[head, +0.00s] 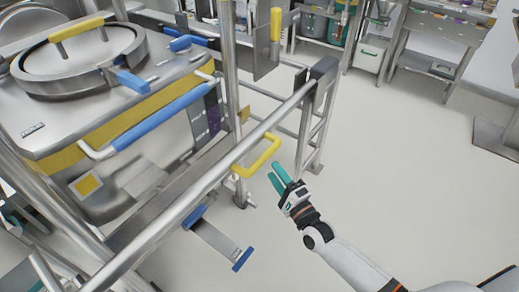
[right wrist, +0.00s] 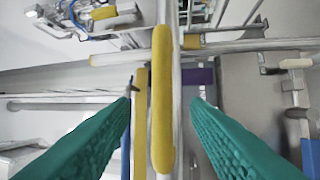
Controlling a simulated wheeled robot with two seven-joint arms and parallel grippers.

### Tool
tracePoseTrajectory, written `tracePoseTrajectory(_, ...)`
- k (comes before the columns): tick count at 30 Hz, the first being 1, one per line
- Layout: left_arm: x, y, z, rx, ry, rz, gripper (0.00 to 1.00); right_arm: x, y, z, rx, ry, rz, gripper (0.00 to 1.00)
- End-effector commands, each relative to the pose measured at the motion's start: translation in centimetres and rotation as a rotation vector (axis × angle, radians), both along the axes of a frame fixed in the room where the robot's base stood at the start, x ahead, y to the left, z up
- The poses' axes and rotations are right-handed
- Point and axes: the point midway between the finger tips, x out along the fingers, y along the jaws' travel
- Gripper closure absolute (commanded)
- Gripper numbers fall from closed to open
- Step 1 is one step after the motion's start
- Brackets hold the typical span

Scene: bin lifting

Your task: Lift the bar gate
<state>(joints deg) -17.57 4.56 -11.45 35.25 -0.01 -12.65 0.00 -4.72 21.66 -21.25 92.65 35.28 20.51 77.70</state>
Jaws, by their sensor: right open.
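The bar gate is a long silver bar (head: 205,183) running diagonally across the head view, from the lower left to a post at the upper right. A yellow U-shaped handle (head: 264,157) sticks out from its side. My right gripper (head: 279,179) has teal fingers and is open just to the right of the handle, apart from it. In the right wrist view, the yellow handle (right wrist: 163,100) stands upright in the picture between the two spread fingers (right wrist: 160,110). I cannot make out my left gripper in the head view.
A steel tank (head: 75,70) with a round lid, yellow and blue handles stands behind the bar at left. A post frame (head: 318,110) stands at the bar's far end. A blue-edged pedal (head: 222,243) sits low beneath the bar. Open floor (head: 400,180) lies to the right.

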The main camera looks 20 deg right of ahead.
Motion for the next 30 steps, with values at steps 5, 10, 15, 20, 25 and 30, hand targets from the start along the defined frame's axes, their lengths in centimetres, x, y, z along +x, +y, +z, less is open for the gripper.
tracePoseTrajectory(5,-0.2,0.2,0.1,0.003,0.003,-0.001,0.64,3.8,0.9,0.8,-0.003,-0.003,-0.002,0.57)
tracePoseTrajectory(10,0.6,0.2,0.2,0.002,-0.008,-0.001,0.64,6.4,1.7,1.2,-0.004,-0.001,-0.001,0.57)
tracePoseTrajectory(15,1.1,0.1,0.2,0.0,-0.017,-0.001,0.64,7.9,2.1,1.4,-0.003,0.001,-0.001,0.57)
tracePoseTrajectory(20,1.1,0.1,0.2,0.0,-0.017,-0.001,0.64,8.3,2.2,1.5,-0.004,0.001,-0.001,0.57)
tracePoseTrajectory(25,1.1,0.0,0.2,-0.001,-0.017,-0.001,0.64,8.2,2.2,1.5,-0.004,0.001,-0.001,0.57)
tracePoseTrajectory(30,1.0,-0.1,0.2,-0.001,-0.015,-0.001,0.64,8.2,2.2,1.4,-0.004,0.001,-0.001,0.81)
